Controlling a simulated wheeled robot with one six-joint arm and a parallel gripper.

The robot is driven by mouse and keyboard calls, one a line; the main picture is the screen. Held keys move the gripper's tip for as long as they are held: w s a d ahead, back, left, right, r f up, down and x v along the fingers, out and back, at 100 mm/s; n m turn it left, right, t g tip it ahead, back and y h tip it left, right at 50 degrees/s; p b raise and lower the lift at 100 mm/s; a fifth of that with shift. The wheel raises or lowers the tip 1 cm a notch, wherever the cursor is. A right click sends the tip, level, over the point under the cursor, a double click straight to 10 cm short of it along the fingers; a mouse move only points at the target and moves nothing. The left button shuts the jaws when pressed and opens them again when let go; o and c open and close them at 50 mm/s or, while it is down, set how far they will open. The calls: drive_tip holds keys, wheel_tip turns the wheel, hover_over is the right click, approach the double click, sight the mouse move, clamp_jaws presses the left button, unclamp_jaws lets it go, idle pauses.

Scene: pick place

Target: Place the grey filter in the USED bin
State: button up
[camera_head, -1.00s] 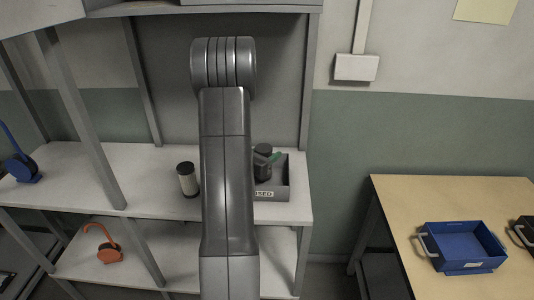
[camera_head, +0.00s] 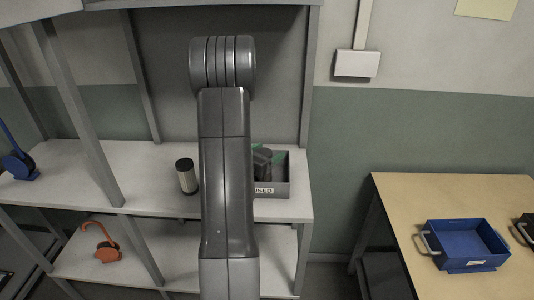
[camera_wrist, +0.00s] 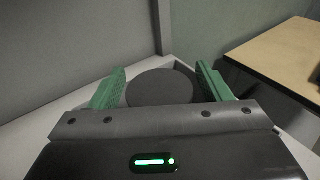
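A dark grey round filter (camera_wrist: 160,88) lies between my green fingertips in the wrist view, with a narrow gap showing on each side. My gripper (camera_wrist: 162,82) looks open around it. In the head view my gripper (camera_head: 267,155) is at the grey bin labelled USED (camera_head: 282,188), on the right of the shelf's upper board. There the filter is hard to tell apart from the gripper, and my arm hides the bin's left part. The bin's rim also shows behind the filter in the wrist view.
A blue object (camera_head: 20,165) is at far left, an orange one (camera_head: 104,245) on the lower board. A blue bin (camera_head: 466,245) sits on the wooden table (camera_head: 420,190). Shelf posts stand nearby.

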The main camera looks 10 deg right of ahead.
drive_tip(key=shift+r, duration=0.15)
drive_tip(key=shift+r+p, duration=0.5)
drive_tip(key=shift+p, duration=0.45)
drive_tip(key=b+v, duration=0.3)
drive_tip(key=v, duration=0.9)
drive_tip(key=shift+a+f, duration=0.1)
